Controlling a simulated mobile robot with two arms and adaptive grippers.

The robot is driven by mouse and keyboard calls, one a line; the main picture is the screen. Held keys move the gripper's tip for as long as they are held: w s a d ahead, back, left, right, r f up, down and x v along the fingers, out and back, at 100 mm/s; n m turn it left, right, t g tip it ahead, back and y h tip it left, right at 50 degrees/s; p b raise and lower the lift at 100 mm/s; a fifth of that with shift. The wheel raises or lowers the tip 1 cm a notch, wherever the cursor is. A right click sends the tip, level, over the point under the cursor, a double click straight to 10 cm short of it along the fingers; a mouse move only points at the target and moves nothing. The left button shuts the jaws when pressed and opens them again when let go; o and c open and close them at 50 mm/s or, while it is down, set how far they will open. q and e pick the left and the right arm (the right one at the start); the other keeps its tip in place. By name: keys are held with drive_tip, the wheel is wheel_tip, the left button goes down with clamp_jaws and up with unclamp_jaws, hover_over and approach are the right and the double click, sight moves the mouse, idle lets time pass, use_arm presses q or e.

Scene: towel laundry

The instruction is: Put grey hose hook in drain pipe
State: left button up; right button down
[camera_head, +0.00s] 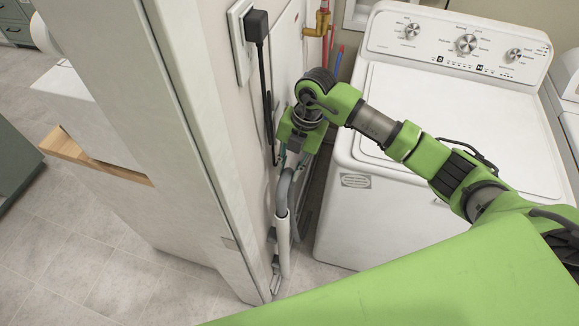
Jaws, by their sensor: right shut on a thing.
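My right gripper (292,158) comes in from the right and points down beside the wall at the machine's left side. It is shut on the grey hose hook (284,190), just under the green gripper body. The fingertips are small and partly hidden. The hook curves down from the gripper, and its lower end meets the top of the white drain pipe (283,247). I cannot tell how deep it sits in the pipe. The pipe stands upright along the wall near the floor. My left gripper is not in view.
A white washing machine (390,180) stands to the right of the gap. A black plug and cord (263,65) hang on the wall, with a brass valve (321,22) behind. The white wall edge (185,130) is close on the left. Tiled floor (120,270) is free at lower left.

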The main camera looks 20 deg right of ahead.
drive_tip(key=shift+s+f+b, duration=0.15)
drive_tip(key=shift+f+b, duration=0.15)
drive_tip(key=shift+f, duration=0.35)
drive_tip(key=shift+d+b+x, duration=0.25)
drive_tip(key=shift+b+x, duration=0.5)
drive_tip(key=shift+x, duration=0.35)
drive_tip(key=shift+d+b+x, duration=0.2)
drive_tip(key=shift+b+x, duration=0.5)
drive_tip(key=shift+x, duration=0.3)
drive_tip(key=shift+d+b+x, duration=0.2)
drive_tip(key=shift+b+x, duration=0.5)
drive_tip(key=shift+x, duration=0.3)
drive_tip(key=c, duration=1.7)
unclamp_jaws()
drive_tip(key=p+v, duration=0.2)
drive_tip(key=v, duration=0.1)
drive_tip(key=a+p+v, duration=0.1)
drive_tip(key=p+v, duration=0.2)
drive_tip(key=a+p+v, duration=0.1)
drive_tip(key=p+v, duration=0.1)
drive_tip(key=v, duration=0.2)
drive_tip(key=shift+a+r+p, duration=0.1)
drive_tip(key=shift+r+p, duration=0.1)
drive_tip(key=shift+p, duration=0.2)
drive_tip(key=shift+w+f, duration=0.1)
drive_tip(key=shift+w, duration=0.1)
